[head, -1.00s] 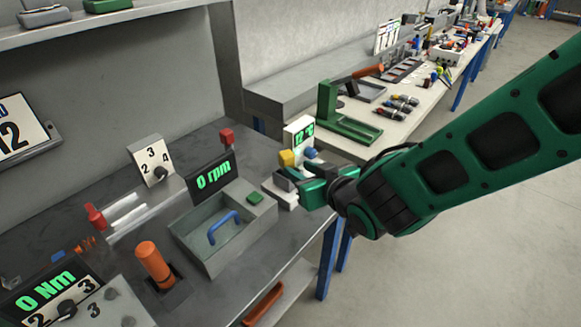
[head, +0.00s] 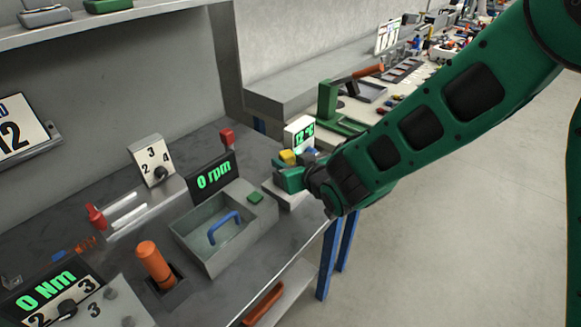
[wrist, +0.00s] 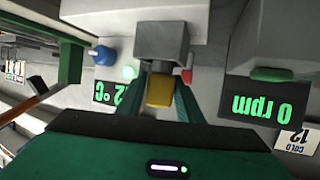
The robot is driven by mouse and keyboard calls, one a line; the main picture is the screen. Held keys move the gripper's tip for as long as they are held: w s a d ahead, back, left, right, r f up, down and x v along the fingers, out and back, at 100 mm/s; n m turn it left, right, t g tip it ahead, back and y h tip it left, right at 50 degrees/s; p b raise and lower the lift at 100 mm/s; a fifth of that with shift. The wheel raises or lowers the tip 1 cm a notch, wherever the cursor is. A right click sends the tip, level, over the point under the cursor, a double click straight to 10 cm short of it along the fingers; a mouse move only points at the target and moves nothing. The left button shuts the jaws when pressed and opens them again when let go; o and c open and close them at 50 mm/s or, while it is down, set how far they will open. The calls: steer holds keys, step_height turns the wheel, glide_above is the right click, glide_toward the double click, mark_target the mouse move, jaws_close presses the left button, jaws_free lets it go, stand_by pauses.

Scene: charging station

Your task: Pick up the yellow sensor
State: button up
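The yellow sensor (head: 288,157) is a small block at a small grey station with a green °C display (head: 300,133), at the bench's far right corner. In the wrist view the yellow sensor (wrist: 160,92) sits in front of a grey block (wrist: 162,45) on the station. My gripper (wrist: 160,88) has one green finger on each side of the sensor, with narrow gaps, so it looks open around it. In the head view my gripper (head: 288,178) is at the station, and its near finger hides the sensor's lower part.
A grey bin with a blue handle (head: 224,222) and the "0 rpm" display (head: 213,178) stand left of the station. A blue knob (wrist: 104,56) and a red button (wrist: 187,76) are close to my fingers. A green press (head: 328,105) stands behind.

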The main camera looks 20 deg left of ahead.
steer(key=c, duration=0.8)
steer(key=shift+r, duration=0.15)
